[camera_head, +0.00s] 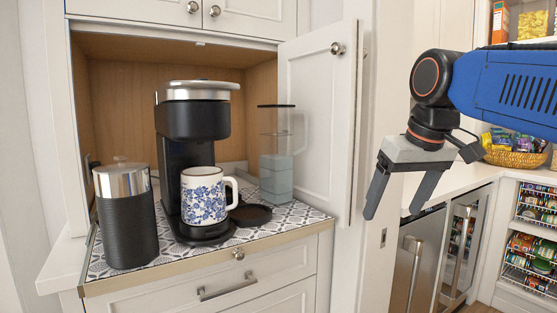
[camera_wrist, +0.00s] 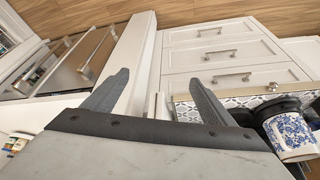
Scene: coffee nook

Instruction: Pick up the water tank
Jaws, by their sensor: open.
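The water tank (camera_head: 275,170) is a clear container with bluish water in its lower part and a dark lid. In the head view it stands upright inside the nook, right of the black and silver coffee machine (camera_head: 190,125) and close to the open cabinet door. My gripper (camera_head: 397,208) is open and empty, in front of and to the right of the open door, apart from the tank. In the wrist view the two fingers (camera_wrist: 155,88) are spread with nothing between them. I cannot make out the tank in that view.
A blue-flowered white mug (camera_head: 203,196) stands on the machine's base; it also shows in the wrist view (camera_wrist: 288,131). A black canister (camera_head: 127,218) with a silver lid stands at the left. The open cabinet door (camera_head: 318,120) stands between my gripper and the tank. Drawers (camera_wrist: 222,55) lie below.

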